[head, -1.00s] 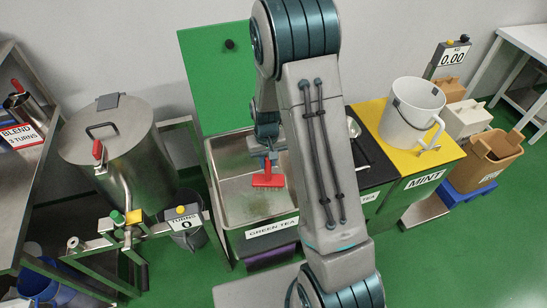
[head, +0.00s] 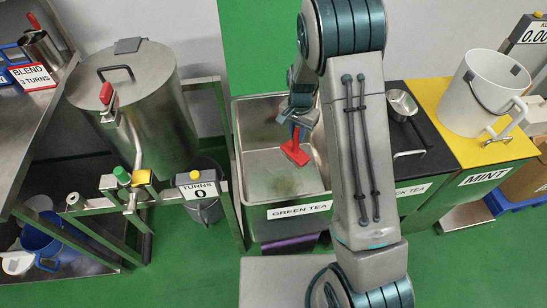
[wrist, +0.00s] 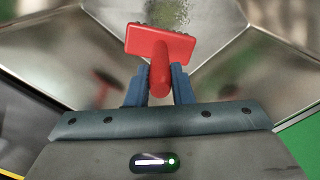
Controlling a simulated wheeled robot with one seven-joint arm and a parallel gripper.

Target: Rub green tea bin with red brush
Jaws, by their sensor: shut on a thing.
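The green tea bin (head: 236,150) is an open steel bin with a GREEN TEA label on its front, left of my arm in the head view. My gripper (head: 297,128) is inside the bin's opening, shut on the red brush (head: 295,153). In the wrist view my gripper's blue fingers (wrist: 160,85) clasp the handle of the brush (wrist: 160,45), whose wide head points away from me. A patch of greenish tea dust (wrist: 168,12) lies on the bin's inner surface beyond the brush head. I cannot tell whether the brush touches the steel.
A steel drum (head: 135,100) with a red-handled valve and a TURNS 0 sign (head: 199,190) stand to the left. A metal scoop (head: 402,104) lies on the black top at right. A white bucket (head: 478,95) stands on the yellow MINT top.

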